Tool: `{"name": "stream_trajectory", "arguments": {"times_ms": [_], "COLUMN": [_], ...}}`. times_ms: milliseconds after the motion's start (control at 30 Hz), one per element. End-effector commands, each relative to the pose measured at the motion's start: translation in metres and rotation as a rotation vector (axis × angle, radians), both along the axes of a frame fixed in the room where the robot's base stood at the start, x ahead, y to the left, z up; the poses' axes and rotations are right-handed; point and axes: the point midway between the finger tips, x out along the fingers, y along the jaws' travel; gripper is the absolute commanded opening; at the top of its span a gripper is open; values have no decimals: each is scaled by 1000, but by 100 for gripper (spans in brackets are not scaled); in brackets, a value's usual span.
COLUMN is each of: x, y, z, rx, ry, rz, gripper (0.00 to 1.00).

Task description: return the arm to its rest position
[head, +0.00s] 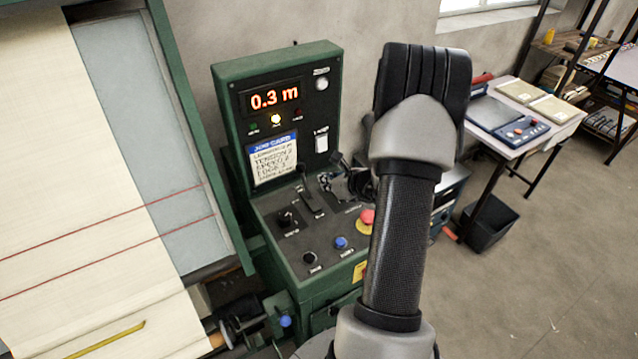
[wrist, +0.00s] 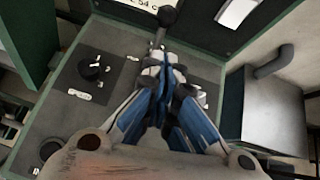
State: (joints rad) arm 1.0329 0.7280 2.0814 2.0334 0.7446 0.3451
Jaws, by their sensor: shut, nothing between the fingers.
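My arm (head: 398,240) rises through the middle of the head view and hides part of the green control console (head: 330,60). My gripper (head: 335,182) shows partly behind the arm, over the right part of the console's sloping panel. In the wrist view my gripper (wrist: 163,70) has its blue-padded fingers together with nothing between them. A lever with a black ball knob (wrist: 168,15) shows just beyond the fingertips; I cannot tell whether they touch it.
Cream cloth (head: 80,180) with red lines lies at left. A side table (head: 535,135) stands at right, with open floor in front.

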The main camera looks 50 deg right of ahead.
Motion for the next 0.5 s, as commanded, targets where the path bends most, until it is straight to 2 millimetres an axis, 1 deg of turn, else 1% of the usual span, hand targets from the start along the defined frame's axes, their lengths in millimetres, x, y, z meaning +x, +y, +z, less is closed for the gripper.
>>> {"name": "stream_trajectory", "arguments": {"times_ms": [33,200,333,500], "x": [-9,-29,-36,-39], "y": [1,5,6,7], "z": [9,26,33,34], "rx": [0,0,1,1], "ry": [0,-1,0,0], "rz": [-4,-1,-1,0], "gripper": [0,0,0,0]}}
